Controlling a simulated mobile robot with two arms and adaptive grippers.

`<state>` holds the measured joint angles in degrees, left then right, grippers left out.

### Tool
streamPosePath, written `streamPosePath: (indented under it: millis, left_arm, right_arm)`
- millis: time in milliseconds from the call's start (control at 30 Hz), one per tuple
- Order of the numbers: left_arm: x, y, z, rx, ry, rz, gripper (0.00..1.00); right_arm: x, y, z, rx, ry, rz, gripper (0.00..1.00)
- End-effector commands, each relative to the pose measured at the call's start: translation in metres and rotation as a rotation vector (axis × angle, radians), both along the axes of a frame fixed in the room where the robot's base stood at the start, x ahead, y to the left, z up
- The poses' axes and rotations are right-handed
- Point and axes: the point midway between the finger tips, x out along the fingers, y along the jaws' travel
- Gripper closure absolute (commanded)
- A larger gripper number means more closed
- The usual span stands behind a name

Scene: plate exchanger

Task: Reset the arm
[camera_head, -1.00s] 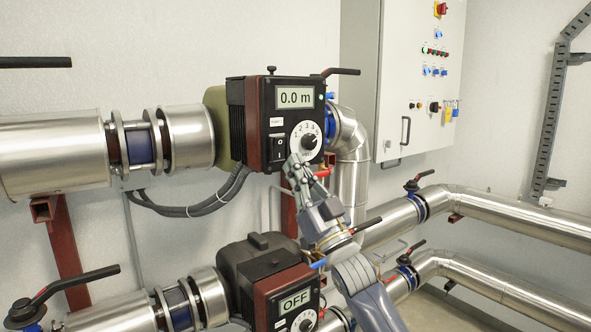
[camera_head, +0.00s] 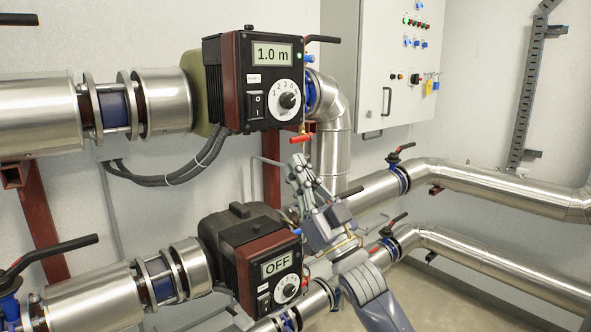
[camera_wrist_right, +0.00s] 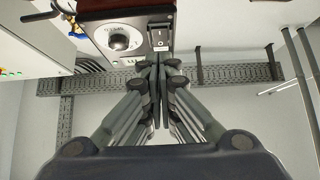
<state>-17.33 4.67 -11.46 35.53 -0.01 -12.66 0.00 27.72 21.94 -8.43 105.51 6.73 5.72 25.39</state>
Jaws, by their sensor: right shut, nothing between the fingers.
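My right arm comes up from the lower right in the head view. Its gripper (camera_head: 297,164) is shut and empty, below the upper pump's control box (camera_head: 230,95) and apart from its dial (camera_head: 287,100). In the right wrist view the shut fingers (camera_wrist_right: 160,60) meet just below the control box (camera_wrist_right: 95,27), which shows upside down with its dial (camera_wrist_right: 122,40) and black switch (camera_wrist_right: 160,38). The upper display (camera_head: 272,54) reads 1.0 m. The lower pump's display (camera_head: 277,263) reads OFF. My left gripper is not in view.
Steel pipes (camera_head: 480,185) with blue valves (camera_head: 398,172) run to the right, close to my right arm. A black valve lever (camera_head: 60,249) juts out at the lower left. A white electrical cabinet (camera_head: 375,60) stands behind.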

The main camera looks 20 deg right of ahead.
Motion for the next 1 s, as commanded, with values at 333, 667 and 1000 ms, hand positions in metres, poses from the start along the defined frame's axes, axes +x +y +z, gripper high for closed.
streamPosePath:
  millis: [333,667,1000]
  left_arm:
    - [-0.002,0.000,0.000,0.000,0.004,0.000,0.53]
    - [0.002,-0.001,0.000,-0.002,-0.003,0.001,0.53]
    - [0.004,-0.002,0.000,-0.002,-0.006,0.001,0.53]
  right_arm:
    - [0.003,-0.001,-0.005,0.000,0.011,-0.004,1.00]
    - [0.063,-0.020,-0.177,-0.032,0.353,-0.112,1.00]
    - [0.049,-0.036,-0.437,-0.131,0.821,-0.215,1.00]
